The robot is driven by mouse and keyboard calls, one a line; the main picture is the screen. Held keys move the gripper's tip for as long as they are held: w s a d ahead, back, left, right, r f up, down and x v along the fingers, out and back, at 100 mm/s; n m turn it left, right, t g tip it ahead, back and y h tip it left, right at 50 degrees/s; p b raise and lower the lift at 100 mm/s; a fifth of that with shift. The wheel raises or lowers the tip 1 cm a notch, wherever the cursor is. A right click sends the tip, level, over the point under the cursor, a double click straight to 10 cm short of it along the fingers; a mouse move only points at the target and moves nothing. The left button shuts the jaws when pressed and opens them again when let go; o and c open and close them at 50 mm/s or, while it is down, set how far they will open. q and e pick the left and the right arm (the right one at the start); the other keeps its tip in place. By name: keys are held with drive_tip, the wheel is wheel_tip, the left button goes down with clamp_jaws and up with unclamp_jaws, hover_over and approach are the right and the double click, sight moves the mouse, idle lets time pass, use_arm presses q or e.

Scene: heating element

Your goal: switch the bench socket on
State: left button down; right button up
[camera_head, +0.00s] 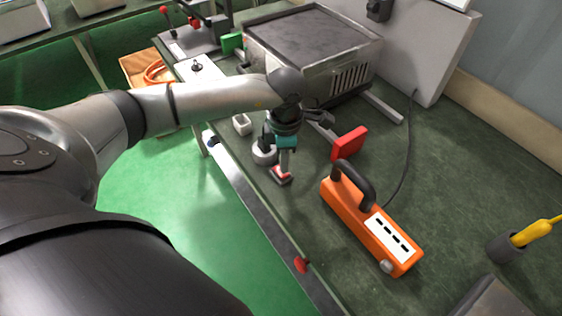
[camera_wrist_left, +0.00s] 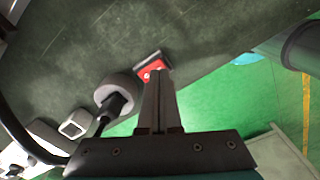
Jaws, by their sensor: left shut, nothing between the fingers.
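A small red rocker switch in a dark frame (camera_head: 281,179) sits on the green bench top near its front edge. The switch also shows in the left wrist view (camera_wrist_left: 152,67), partly hidden by my fingertips. Beside it is a round grey socket (camera_head: 262,156) with a black plug and cable in it, clearer in the left wrist view (camera_wrist_left: 113,88). My left gripper (camera_head: 284,168) points down, shut and empty, with its tips (camera_wrist_left: 159,74) at or just above the switch. I cannot tell whether they touch. My right gripper is not in view.
An orange box with a black handle (camera_head: 370,228) stands to the right, near a red block (camera_head: 349,144). A large metal heater (camera_head: 335,70) stands behind. A red knob (camera_head: 301,264) is on the bench's front edge.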

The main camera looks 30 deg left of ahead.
use_arm(q)
drive_tip(key=shift+f+b, duration=0.85)
drive_tip(key=shift+f, duration=0.15)
idle(0.8)
drive_tip(key=shift+r+p, duration=2.7)
drive_tip(key=shift+r, duration=0.9)
